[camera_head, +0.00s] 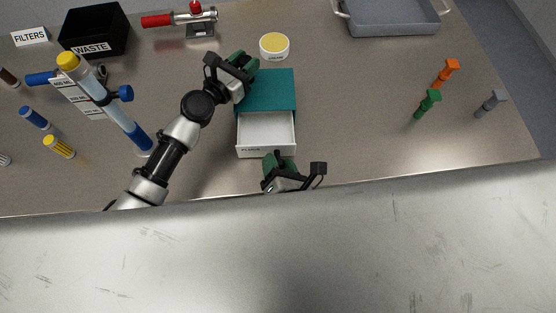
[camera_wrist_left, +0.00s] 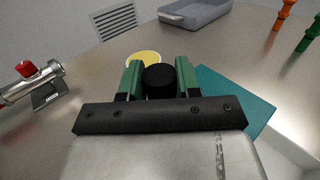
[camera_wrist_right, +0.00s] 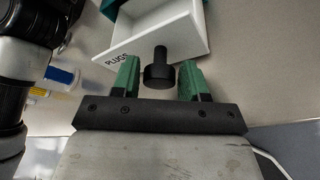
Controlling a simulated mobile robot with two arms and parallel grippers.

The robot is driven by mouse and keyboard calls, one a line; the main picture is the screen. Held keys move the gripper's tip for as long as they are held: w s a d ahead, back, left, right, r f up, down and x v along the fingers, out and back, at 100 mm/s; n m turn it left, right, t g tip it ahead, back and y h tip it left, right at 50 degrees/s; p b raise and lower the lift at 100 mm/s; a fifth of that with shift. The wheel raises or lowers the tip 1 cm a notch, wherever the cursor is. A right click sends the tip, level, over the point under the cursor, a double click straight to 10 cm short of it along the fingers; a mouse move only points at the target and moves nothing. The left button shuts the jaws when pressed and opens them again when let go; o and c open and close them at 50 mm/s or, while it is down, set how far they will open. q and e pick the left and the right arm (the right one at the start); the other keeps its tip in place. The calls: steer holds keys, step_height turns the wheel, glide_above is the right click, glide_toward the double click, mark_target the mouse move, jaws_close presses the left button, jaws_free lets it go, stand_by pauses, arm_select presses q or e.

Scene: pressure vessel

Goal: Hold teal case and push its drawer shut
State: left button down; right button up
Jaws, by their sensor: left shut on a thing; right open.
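The teal case (camera_head: 267,88) stands on the table with its white drawer (camera_head: 266,135) pulled out towards me. The drawer looks empty and its front reads PLUGS in the right wrist view (camera_wrist_right: 160,38). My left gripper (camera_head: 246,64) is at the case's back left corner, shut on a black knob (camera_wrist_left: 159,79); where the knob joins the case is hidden. The case's teal top (camera_wrist_left: 235,100) shows to the right in the left wrist view. My right gripper (camera_head: 281,166) is open in front of the drawer, its fingers on either side of a black drawer knob (camera_wrist_right: 158,72).
A white tub with yellow contents (camera_head: 274,47) stands just behind the case. A black WASTE bin (camera_head: 95,30), a red-handled valve (camera_head: 190,18) and blue and yellow filters (camera_head: 60,147) lie to the left. Several coloured plugs (camera_head: 428,104) stand right; a grey tray (camera_head: 388,18) is behind.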

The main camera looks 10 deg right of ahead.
mark_target(277, 136)
steer(key=shift+w+f, duration=0.1)
steer(key=shift+w, duration=0.2)
jaws_close()
steer(key=w, duration=0.9)
steer(key=shift+d, duration=0.3)
arm_select(q)
steer(key=shift+s, duration=0.1)
steer(key=shift+d, duration=0.1)
arm_select(e)
jaws_free()
